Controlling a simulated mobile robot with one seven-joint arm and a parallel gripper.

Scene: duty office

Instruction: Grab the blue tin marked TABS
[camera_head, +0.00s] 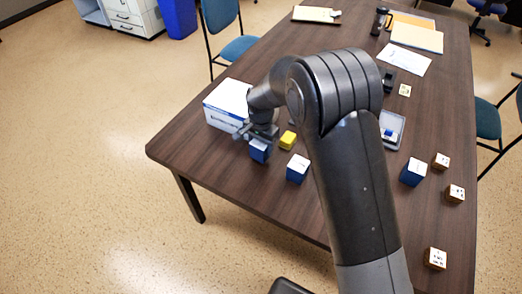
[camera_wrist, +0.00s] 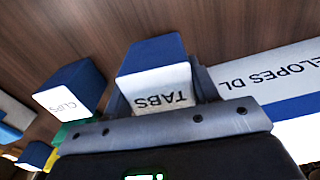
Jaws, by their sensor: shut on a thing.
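The blue tin with a white face marked TABS (camera_wrist: 157,78) is between the fingers of my gripper (camera_wrist: 160,98) in the wrist view, its lettering upside down. My gripper is shut on it. In the head view my gripper (camera_head: 258,134) is near the table's left side, with the blue tin (camera_head: 259,152) just under it. I cannot tell whether the tin touches the table. A similar blue tin marked CLIPS (camera_wrist: 72,88) stands apart to the left in the wrist view; in the head view a blue tin (camera_head: 297,169) is right of the held one.
A white and blue envelope box (camera_head: 228,106) stands close beside my gripper. A yellow block (camera_head: 288,140) is near the held tin. Another blue tin (camera_head: 413,172) and several orange-brown boxes (camera_head: 441,161) are on the right. The table's front left edge (camera_head: 215,185) is close.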

